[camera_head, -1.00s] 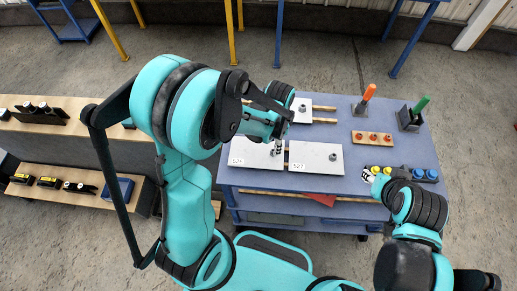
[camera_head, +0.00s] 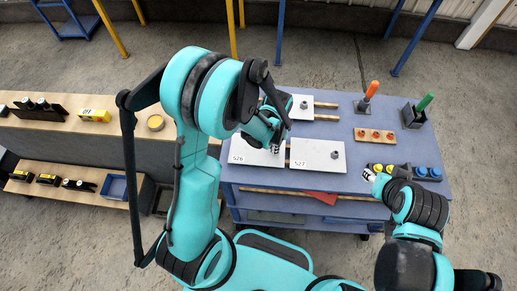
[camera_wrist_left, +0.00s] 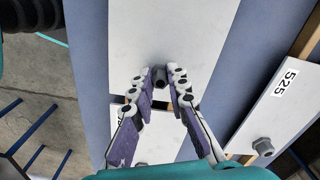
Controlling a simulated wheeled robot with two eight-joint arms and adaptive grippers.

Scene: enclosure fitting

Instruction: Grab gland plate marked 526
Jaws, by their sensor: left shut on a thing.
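The gland plate marked 526 (camera_head: 248,153) is a flat white plate at the left front of the blue table. My left gripper (camera_head: 276,149) is at its right end. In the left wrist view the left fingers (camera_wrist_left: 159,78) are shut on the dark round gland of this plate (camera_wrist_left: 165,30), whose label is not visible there. The plate marked 527 (camera_head: 322,150) lies just to its right, with a gland on top. The plate marked 525 (camera_wrist_left: 270,120) shows in the left wrist view. My right gripper (camera_head: 369,175) is near the table's right front; its fingers are too small to judge.
The blue table (camera_head: 350,205) also holds a block with red knobs (camera_head: 374,135), an orange-handled tool (camera_head: 367,97), a green-handled one (camera_head: 421,108) and blue round pieces (camera_head: 427,173). Wooden shelves (camera_head: 85,190) with small items stand left.

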